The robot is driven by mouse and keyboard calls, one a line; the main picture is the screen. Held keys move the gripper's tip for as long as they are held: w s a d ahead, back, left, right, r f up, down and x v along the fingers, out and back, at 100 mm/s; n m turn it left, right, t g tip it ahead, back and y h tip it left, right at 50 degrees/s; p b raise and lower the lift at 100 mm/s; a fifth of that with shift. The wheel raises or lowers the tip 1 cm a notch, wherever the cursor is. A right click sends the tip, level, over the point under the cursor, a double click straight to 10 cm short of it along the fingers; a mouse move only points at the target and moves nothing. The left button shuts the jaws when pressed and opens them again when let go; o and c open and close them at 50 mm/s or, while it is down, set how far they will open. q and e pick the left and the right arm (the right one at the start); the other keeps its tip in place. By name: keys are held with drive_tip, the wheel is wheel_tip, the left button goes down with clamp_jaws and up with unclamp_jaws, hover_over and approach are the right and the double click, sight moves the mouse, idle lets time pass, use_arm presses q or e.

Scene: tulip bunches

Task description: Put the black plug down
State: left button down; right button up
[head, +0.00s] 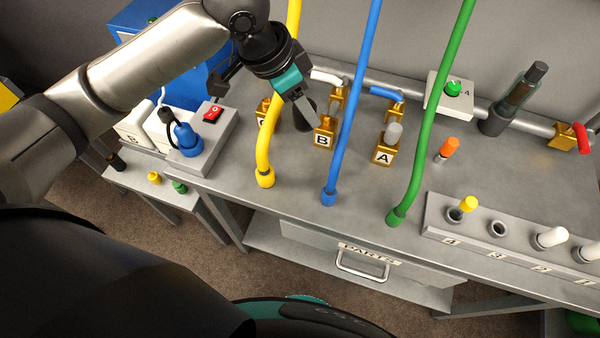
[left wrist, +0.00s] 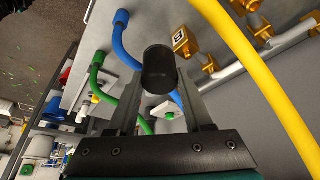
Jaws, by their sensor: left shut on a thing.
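My left gripper (head: 302,112) reaches in over the grey bench (head: 350,180) from the upper left, near the brass fitting B (head: 324,134). It is shut on the black plug, a short dark cylinder. The black plug shows clearly between the two fingers in the left wrist view (left wrist: 159,70); in the head view the fingers largely hide it. Whether it touches anything below, I cannot tell. Another dark plug (head: 116,161) stands on the low side table at the left. My right gripper is not in view.
Yellow (head: 265,150), blue (head: 345,120) and green (head: 425,120) hoses rise from the bench around the gripper. Fitting A (head: 385,150) carries a grey cap. A numbered block (head: 515,247) at the right holds plugs; hole 3 is empty. An orange plug (head: 448,147) stands behind it.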

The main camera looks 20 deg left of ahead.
use_arm(q)
wheel_tip(320, 180, down, 19)
drive_tip(key=b, duration=0.3)
drive_tip(key=shift+r, duration=0.1)
drive_tip(key=shift+f, duration=0.2)
drive_tip(key=shift+c, duration=1.6)
unclamp_jaws()
drive_tip(key=p+v, duration=0.2)
drive_tip(key=v, duration=1)
drive_tip(key=shift+r, duration=0.25)
drive_tip(key=shift+w, duration=0.15)
